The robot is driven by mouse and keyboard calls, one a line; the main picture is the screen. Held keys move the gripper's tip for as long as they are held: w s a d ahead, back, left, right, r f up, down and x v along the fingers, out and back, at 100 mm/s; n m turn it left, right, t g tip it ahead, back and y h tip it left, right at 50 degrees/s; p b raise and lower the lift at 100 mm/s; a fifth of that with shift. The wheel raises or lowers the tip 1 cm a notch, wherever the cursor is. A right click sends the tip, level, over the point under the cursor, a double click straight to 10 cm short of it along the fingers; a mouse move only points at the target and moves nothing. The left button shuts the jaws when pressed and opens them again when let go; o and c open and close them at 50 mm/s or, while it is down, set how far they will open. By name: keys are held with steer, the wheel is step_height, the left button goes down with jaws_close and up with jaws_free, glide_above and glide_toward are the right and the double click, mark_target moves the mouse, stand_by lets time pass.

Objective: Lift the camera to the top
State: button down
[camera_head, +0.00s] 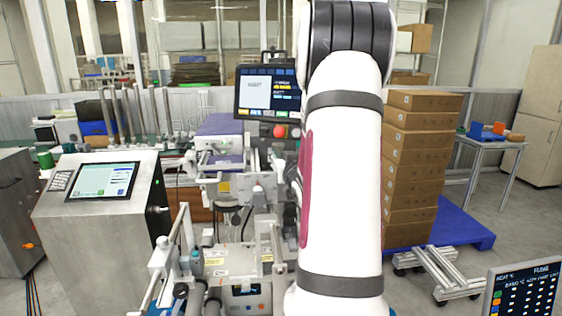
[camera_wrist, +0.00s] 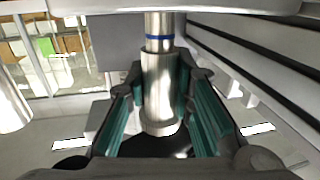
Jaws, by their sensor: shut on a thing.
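In the wrist view, a silver cylinder (camera_wrist: 158,80) with a blue ring near its top stands between the teal-padded fingers of my gripper (camera_wrist: 163,104). The fingers are closed around it, one on each side. It has a wider rim at its lower end, over a dark round area. This cylinder may be the camera; I cannot tell for sure. In the head view, my white arm covers the middle right, and my gripper and the cylinder are not visible there.
A labelling machine with rails and rollers (camera_head: 215,262) stands left of my arm. A steel console with a screen (camera_head: 103,180) is further left. A monitor (camera_head: 268,92) is behind. Stacked cartons (camera_head: 420,160) stand on a blue pallet (camera_head: 460,225) at right. Dark rails (camera_wrist: 262,80) run close by in the wrist view.

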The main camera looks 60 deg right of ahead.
step_height(320, 180, up, 2)
steer(key=shift+w+d, duration=0.1)
steer(key=c, duration=1.4)
jaws_free()
steer(key=shift+o, duration=0.2)
steer(key=shift+w, duration=0.1)
steer(key=f+v, duration=0.1)
steer(key=v, duration=1.1)
steer(key=shift+s+f, duration=0.2)
steer(key=shift+s, duration=0.05)
